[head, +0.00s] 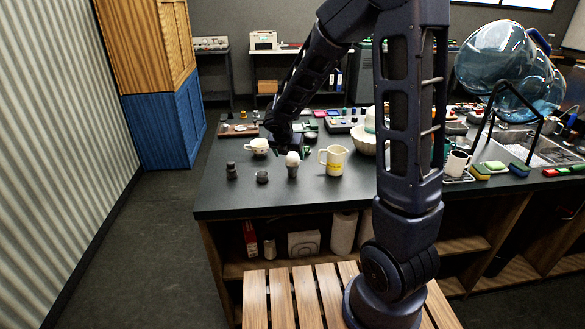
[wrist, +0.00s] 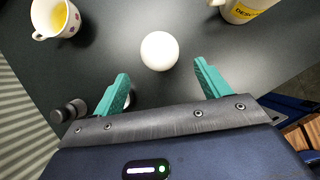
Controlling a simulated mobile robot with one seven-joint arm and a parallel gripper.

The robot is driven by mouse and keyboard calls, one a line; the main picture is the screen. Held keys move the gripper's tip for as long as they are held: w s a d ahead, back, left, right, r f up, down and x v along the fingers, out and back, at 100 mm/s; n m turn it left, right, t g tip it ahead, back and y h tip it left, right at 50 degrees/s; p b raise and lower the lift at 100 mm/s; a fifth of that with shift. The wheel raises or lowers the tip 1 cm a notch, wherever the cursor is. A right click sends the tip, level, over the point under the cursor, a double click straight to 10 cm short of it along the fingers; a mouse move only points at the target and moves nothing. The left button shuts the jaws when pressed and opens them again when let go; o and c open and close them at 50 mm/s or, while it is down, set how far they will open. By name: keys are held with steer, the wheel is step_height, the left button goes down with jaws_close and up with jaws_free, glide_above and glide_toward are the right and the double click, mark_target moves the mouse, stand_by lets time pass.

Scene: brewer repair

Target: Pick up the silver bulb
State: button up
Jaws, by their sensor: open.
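The bulb (head: 292,160) stands upright near the front edge of the dark counter, with a pale round top and a grey lower part. In the wrist view its top shows as a white ball (wrist: 159,51), just beyond the fingertips and roughly centred between them. My gripper (wrist: 161,76) is open, with its two teal fingers apart and nothing between them. In the head view my gripper lies just above and behind the bulb, partly hidden by my arm. The bulb's lower part is hidden in the wrist view.
A patterned cup (head: 257,147) stands left of the bulb and a cream mug (head: 334,160) right of it. Two small dark pieces, a stacked one (head: 231,170) and a low one (head: 262,177), stand front left.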

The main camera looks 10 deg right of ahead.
mark_target(293, 161)
steer(key=shift+x, duration=3.8)
steer(key=shift+w+d+r, duration=0.15)
steer(key=c, duration=1.1)
steer(key=shift+o, duration=0.2)
steer(key=shift+r, duration=0.1)
